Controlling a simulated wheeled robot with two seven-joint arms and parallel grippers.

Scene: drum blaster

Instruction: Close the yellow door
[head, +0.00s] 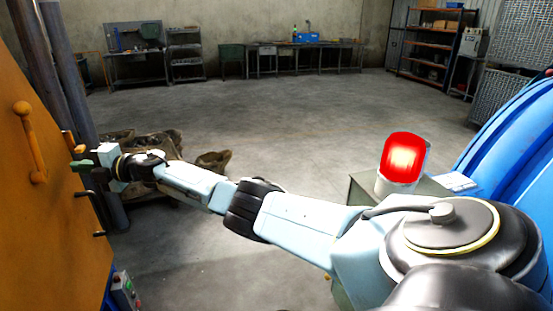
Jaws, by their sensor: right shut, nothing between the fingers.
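The yellow door (50,215) fills the left edge of the head view as a large orange-yellow panel. A yellow bar handle (32,145) is on its face. My right arm reaches across the view from the right. Its gripper (80,160) is shut and empty at the right edge of the panel, to the right of the bar handle. I cannot tell whether it touches the door. How far the door stands open is not clear, as only part of it shows. My left gripper is not in view.
A red lit beacon (404,158) stands on a box at right, beside a large blue drum (515,150). Brown sacks (150,145) lie on the floor behind my gripper. A small button box (124,290) is at lower left. The middle floor is clear.

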